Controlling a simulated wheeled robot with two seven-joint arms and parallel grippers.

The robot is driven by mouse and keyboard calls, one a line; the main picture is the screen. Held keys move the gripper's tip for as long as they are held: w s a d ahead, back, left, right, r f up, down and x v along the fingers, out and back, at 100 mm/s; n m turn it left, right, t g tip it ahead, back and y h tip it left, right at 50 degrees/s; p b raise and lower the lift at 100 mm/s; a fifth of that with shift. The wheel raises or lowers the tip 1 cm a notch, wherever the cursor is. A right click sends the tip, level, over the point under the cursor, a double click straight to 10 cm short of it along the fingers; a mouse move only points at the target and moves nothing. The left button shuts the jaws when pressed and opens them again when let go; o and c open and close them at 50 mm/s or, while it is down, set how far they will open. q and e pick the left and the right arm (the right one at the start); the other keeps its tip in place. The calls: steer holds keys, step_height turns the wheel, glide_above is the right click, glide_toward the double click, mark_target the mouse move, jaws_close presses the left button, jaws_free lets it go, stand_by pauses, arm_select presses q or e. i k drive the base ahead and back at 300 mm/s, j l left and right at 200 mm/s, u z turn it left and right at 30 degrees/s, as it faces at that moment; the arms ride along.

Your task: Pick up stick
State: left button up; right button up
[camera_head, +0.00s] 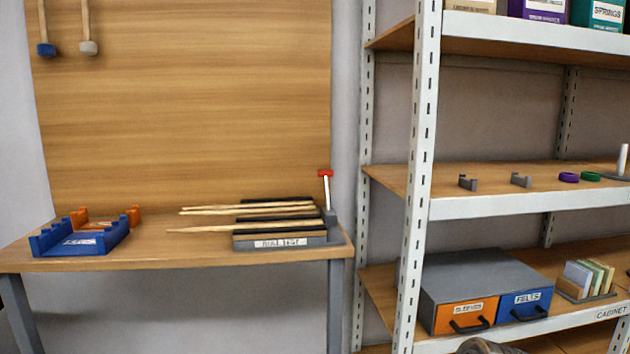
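Several thin pale wooden sticks lie on a dark grey rack at the right end of the wooden bench. The front stick (195,230) rests across the rack, and its left end sticks out well past the rack's left side. The farther sticks (215,209) lie close together, also reaching out to the left. Neither of my grippers shows in the head view. A rounded grey part at the bottom edge is too cropped to identify.
The bench (160,258) holds a blue notched holder (85,243) at left, an orange one (133,216) behind it, and a red-topped upright post (326,185) by the rack. Mid-bench is clear. A white-framed shelf unit (424,150) with a two-drawer cabinet (480,270) stands right.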

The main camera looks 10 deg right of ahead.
mark_target(249, 211)
steer(key=i+j, duration=0.15)
steer(key=i, duration=0.35)
steer(key=i+j, duration=0.15)
steer(key=i, duration=0.3)
steer(key=j+u, duration=0.05)
